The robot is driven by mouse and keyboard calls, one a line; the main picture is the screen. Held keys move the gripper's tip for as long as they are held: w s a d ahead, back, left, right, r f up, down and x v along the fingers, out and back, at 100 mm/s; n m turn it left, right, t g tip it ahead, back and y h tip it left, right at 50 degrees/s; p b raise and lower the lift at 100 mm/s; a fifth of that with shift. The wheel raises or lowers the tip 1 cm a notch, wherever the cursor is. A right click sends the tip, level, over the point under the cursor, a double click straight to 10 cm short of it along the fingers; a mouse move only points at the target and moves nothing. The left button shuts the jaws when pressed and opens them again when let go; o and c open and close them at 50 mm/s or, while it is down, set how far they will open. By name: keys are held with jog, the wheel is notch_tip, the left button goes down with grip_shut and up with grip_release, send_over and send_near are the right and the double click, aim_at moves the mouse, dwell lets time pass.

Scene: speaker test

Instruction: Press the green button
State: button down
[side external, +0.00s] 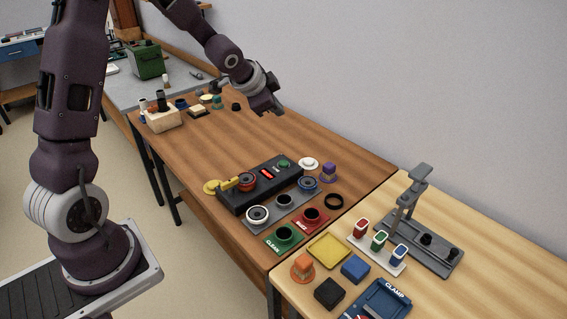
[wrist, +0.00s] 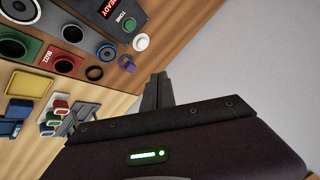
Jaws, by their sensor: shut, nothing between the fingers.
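The green button (side external: 284,163) sits at the right end of a black control box (side external: 262,190) on the brown table, beside a lit red display (side external: 267,174). In the wrist view the green button (wrist: 130,24) is near the top, next to the word TONE and the red display reading READY (wrist: 109,8). My gripper (side external: 277,111) is above the back part of the brown table, up and behind the box, well apart from the button. Its fingers (wrist: 155,92) are together with nothing between them.
A grey tray (side external: 283,211) with round parts lies in front. A white round piece (side external: 308,163) and purple piece (side external: 328,172) stand near the button. A grey stand (side external: 408,205) rises on the right table.

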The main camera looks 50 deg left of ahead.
jog(key=m+t+h, duration=0.1)
jog(key=m, duration=0.1)
send_over(281, 164)
notch_tip(281, 164, down, 10)
jog(key=shift+r, duration=0.2)
jog(key=shift+f, duration=4.4)
jog(key=shift+f, duration=0.1)
jog(key=shift+f, duration=0.3)
jog(key=shift+f, duration=0.5)
jog(key=shift+r, duration=0.9)
